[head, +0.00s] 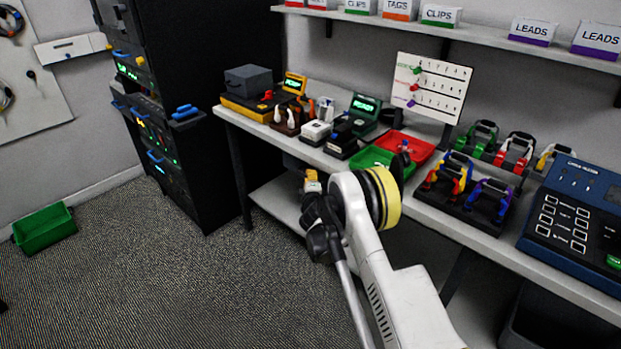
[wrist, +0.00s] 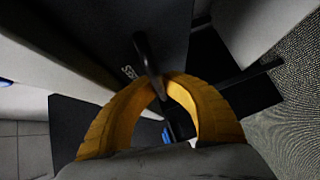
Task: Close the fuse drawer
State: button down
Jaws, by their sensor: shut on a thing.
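In the wrist view, a dark panel (wrist: 105,35) carries white lettering, of which only the end, "SES", reads clearly; it appears to be the fuse drawer's front. A black bar handle (wrist: 144,52) stands out from it. My gripper (wrist: 167,82) has its two yellow fingers curved around the lower part of this handle and is shut on it. How far the drawer stands open cannot be told. In the head view, my pale arm reaches toward the bench's front edge and hides most of the space below it; the drawer cannot be made out there.
The bench (head: 473,232) holds a green tray (head: 371,157), a red tray (head: 417,147), several devices and a blue console (head: 580,215). A black cabinet (head: 205,150) stands left of it. A green bin (head: 44,229) lies on otherwise open carpet.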

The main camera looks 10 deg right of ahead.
jog(key=shift+d+r, duration=0.1)
jog(key=c, duration=1.5)
grip_release()
jog(key=shift+d, duration=0.15)
jog(key=shift+s, duration=0.1)
jog(key=s+a+r, duration=0.1)
jog(key=s, duration=0.6)
jog(key=shift+s, duration=0.15)
jog(key=shift+a, duration=0.1)
